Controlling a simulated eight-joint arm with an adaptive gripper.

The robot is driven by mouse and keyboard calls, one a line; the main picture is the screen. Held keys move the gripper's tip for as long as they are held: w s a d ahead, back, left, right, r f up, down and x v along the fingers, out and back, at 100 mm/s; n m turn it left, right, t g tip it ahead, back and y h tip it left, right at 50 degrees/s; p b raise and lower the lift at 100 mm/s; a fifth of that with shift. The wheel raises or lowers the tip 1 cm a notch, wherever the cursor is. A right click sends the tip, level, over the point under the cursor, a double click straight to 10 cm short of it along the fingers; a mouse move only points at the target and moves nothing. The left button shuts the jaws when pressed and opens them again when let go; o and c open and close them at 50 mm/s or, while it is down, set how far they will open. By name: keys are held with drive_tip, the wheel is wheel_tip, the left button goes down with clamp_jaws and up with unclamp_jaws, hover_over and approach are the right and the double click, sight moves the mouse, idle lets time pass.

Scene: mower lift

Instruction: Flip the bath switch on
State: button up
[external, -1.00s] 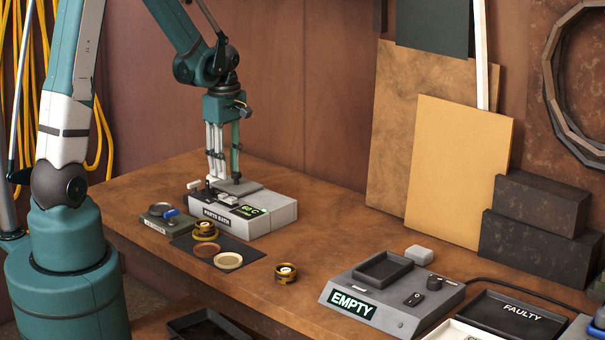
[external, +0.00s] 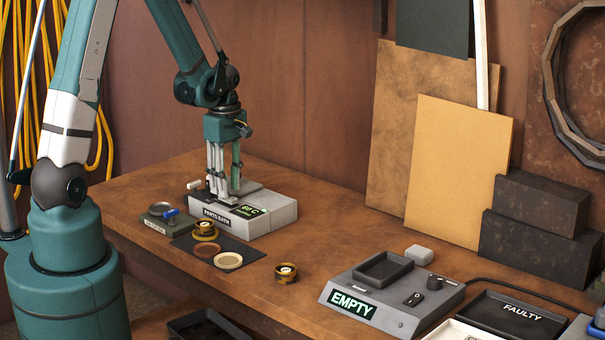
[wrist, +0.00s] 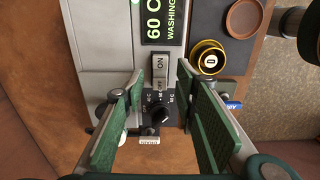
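The parts bath (external: 278,213) is a grey box with a green-lit display, which reads "60 C WASHING" in the wrist view (wrist: 163,22). Its light grey switch (wrist: 161,68) is marked ON at the display end; lettering at the other end is partly hidden. A black knob (wrist: 155,110) sits just below the switch in the wrist view. My gripper (external: 228,199) is low over the bath's front part. In the wrist view my gripper (wrist: 160,77) has its green-padded fingers apart and empty, one on each side of the switch. I cannot tell whether they touch it.
A small box with a blue part (external: 170,214) is left of the bath. A dark mat (external: 230,249) with a brass part (external: 206,229) and round discs lies in front. Another brass part (external: 286,273) and a grey unit reading EMPTY (external: 392,298) stand to the right.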

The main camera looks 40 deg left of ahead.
drive_tip(key=shift+f, duration=1.2)
drive_tip(key=c, duration=0.9)
